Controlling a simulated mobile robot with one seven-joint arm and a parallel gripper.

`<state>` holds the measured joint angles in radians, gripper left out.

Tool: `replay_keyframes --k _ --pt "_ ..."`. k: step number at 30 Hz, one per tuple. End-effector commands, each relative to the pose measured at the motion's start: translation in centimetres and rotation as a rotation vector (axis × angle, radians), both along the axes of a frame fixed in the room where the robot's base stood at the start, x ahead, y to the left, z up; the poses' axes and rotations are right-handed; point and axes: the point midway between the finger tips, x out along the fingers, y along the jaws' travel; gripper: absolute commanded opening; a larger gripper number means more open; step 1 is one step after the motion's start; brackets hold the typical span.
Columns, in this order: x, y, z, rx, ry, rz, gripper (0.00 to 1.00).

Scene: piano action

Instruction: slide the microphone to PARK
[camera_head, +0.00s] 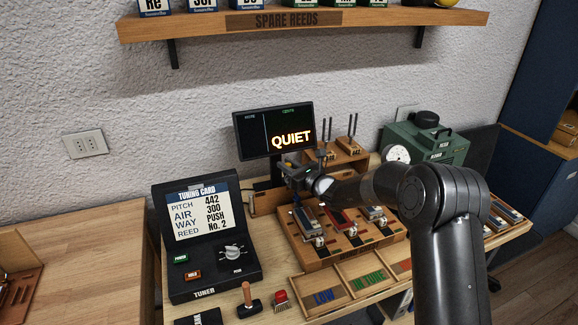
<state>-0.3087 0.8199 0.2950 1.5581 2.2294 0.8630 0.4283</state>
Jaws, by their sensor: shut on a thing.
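My gripper (292,178) is at the back of the workbench, just in front of and below the monitor's lower right corner. It is shut on a small dark part, taken to be the microphone, which my fingers mostly hide. A wooden rail (268,202) runs along the back of the bench, to the left of and below my gripper. I cannot make out a PARK mark; it may be hidden or too small to read. The monitor (249,135) reads QUIET.
The black tuner (207,262) with its tuning card stands at the left. A wooden reed tray (297,257) with coloured reed parts lies below my gripper. A wooden block with upright forks (347,152) and a green machine (432,148) stand to the right.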

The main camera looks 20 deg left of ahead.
Motion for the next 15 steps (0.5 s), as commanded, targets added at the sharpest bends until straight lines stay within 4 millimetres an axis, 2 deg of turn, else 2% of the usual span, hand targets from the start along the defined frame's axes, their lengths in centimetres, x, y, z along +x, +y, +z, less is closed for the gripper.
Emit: replay_keyframes --k 9,15 --pt "-5.7 5.7 0.1 0.002 0.002 0.007 0.0" --pt "-7.4 7.4 0.1 0.001 0.001 0.004 0.0"
